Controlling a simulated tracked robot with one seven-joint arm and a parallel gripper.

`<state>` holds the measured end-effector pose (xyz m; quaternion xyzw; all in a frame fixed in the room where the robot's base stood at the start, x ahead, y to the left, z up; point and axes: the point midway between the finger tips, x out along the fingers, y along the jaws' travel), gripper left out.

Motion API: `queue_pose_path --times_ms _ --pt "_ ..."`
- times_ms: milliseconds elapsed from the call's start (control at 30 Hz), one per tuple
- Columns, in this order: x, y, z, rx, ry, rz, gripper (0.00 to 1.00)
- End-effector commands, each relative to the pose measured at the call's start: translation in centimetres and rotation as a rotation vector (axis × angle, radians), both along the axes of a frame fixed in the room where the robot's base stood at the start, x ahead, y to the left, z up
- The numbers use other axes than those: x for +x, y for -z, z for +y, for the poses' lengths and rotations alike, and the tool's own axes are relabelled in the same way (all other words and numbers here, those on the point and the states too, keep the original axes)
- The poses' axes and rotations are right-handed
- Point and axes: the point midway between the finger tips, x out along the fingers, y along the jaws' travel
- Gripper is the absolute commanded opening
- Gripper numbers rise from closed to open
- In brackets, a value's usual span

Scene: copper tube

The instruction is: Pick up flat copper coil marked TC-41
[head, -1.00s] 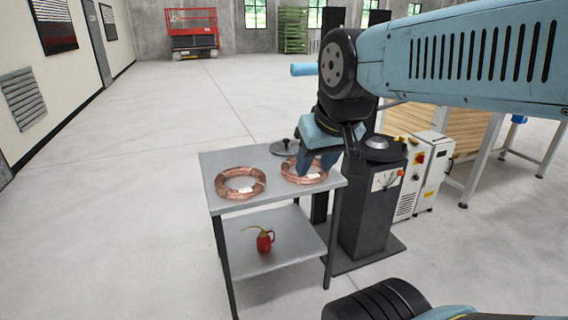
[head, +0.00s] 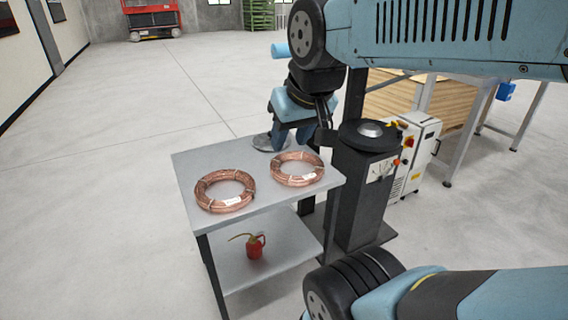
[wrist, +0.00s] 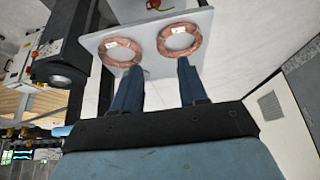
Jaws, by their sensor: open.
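Two flat copper coils lie on the top of a grey table (head: 182,165). The left coil (head: 205,197) and the right coil (head: 279,176) each carry a small white tag; the marks are too small to read, so I cannot tell which is TC-41. My gripper (head: 291,136) is open and empty, beyond the right coil near the table's back edge. In the wrist view the right coil (wrist: 138,49) shows by the left finger and the left coil (wrist: 198,41) by the right finger. The gripper (wrist: 156,80) holds neither.
A grey disc-like item (head: 264,143) lies at the table's back edge, partly hidden by my gripper. A dark pedestal machine (head: 362,190) stands close to the table's right side. A red oil can (head: 255,247) sits on the lower shelf. Floor left of the table is clear.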

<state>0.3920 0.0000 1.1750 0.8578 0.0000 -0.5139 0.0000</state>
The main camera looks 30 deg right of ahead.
Motion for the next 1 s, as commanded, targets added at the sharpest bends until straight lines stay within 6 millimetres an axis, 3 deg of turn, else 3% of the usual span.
queue_pose_path --times_ms 67,333,700,1000 --pt "0.0 0.0 0.0 0.0 0.0 0.0 0.43" --pt "1.0 1.2 0.4 0.076 0.055 0.065 0.67" --pt "5.7 6.5 1.8 0.47 0.347 0.331 0.67" --pt "10.5 10.3 1.2 0.823 0.642 0.494 0.67"
